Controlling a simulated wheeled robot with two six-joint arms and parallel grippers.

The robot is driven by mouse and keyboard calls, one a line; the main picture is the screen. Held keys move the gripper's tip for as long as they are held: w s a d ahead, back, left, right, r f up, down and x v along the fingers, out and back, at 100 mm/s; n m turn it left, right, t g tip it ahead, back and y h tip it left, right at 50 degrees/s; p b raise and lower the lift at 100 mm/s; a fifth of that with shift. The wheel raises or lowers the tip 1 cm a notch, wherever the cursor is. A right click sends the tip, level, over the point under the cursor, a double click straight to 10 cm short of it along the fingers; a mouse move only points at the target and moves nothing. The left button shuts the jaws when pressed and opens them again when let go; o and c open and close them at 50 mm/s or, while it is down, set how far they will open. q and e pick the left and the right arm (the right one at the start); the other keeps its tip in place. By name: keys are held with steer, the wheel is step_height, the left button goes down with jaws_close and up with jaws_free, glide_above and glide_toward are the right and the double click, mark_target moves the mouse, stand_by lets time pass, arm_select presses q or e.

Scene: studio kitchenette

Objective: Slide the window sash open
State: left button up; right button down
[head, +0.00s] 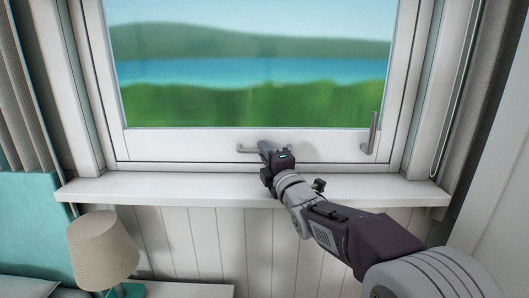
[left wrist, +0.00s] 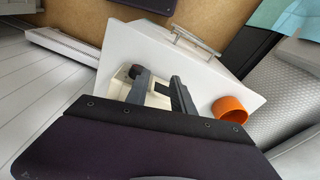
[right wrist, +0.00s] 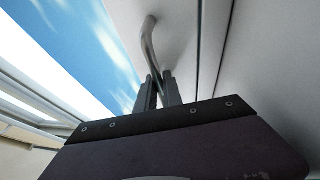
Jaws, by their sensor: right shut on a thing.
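The window sash (head: 200,146) is a white frame around glass, with its bottom rail just above the sill; I see no clear gap. A grey bar handle (head: 247,150) is fixed low on that rail. My right gripper (head: 265,147) reaches up to the rail and is shut on this handle, hiding its right part. In the right wrist view the curved grey handle (right wrist: 149,42) runs down between the fingertips (right wrist: 158,78). A second, upright grey handle (head: 372,134) is at the sash's lower right. My left gripper (left wrist: 155,75) shows only in the left wrist view, open.
The white window sill (head: 160,189) runs below my right gripper. A beige lamp (head: 102,248) stands at lower left. In the left wrist view, an orange cup (left wrist: 229,109) is on a white surface (left wrist: 120,45), close right of my left gripper.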

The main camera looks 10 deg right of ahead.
steer(key=p, duration=1.5)
glide_toward(256, 51)
steer(key=x, duration=0.4)
steer(key=shift+w+r, duration=0.1)
steer(key=shift+w, duration=0.05)
steer(key=c, duration=1.5)
jaws_free()
steer(key=b+v, duration=0.1)
steer(key=v, duration=0.8)
